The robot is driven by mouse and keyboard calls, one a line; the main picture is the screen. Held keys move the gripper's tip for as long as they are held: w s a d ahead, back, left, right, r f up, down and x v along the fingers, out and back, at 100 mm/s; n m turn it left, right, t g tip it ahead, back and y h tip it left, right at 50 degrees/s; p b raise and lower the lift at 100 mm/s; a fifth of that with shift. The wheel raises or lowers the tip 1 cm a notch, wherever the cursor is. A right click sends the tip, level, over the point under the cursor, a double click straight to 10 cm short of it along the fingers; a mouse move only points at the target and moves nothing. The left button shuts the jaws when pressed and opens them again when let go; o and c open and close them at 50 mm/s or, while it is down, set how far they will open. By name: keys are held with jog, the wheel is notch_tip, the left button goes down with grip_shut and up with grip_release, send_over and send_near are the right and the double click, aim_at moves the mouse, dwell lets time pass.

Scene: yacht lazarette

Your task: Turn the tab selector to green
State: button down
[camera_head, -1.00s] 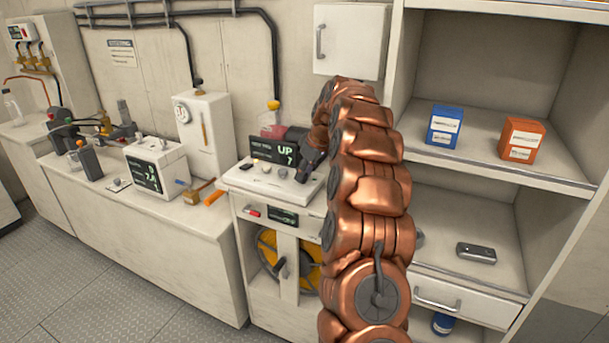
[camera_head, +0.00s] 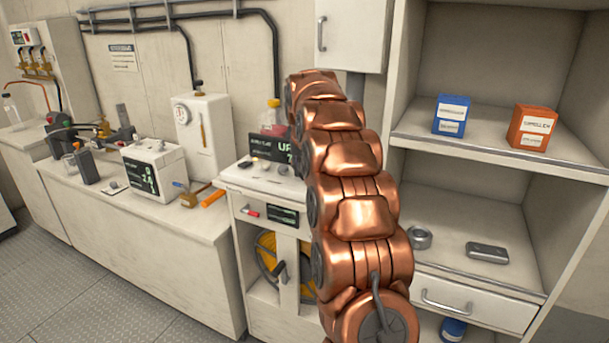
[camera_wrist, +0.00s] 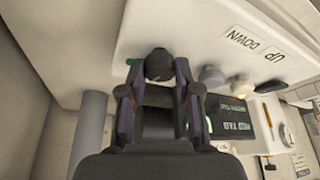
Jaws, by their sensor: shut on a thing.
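In the wrist view my gripper (camera_wrist: 159,80) is shut with its two fingers on either side of a dark round knob (camera_wrist: 158,62), which looks like the tab selector. The knob stands on a pale panel. Green marks (camera_wrist: 129,62) show beside the fingertips; which way the knob points I cannot tell. A dark display with green text (camera_wrist: 230,116) lies to the right. In the head view my arm hides the gripper and the knob; the pale console top (camera_head: 240,178) and part of its display (camera_head: 270,147) show left of the arm.
A light knob (camera_wrist: 211,76) and an UP/DOWN label (camera_wrist: 254,48) are close right of my gripper. In the head view, shelves at right hold a blue box (camera_head: 451,115), an orange box (camera_head: 532,127) and a tape roll (camera_head: 419,237). A long bench (camera_head: 130,230) stands left; the floor before it is clear.

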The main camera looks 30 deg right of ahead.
aim_at(299, 184)
jog(key=shift+w+a+m+g+h+b, duration=0.1)
jog(key=shift+m+g+h+b, duration=0.35)
jog(key=shift+m, duration=0.65)
jog(key=shift+m+g+h+b, duration=0.2)
jog(key=shift+m+b, duration=0.4)
jog(key=shift+m, duration=0.5)
jog(key=c, duration=0.8)
grip_release()
jog(key=v, duration=0.7)
jog(key=shift+a+r, duration=0.1)
jog(key=shift+r, duration=0.2)
jog(key=shift+a, duration=0.1)
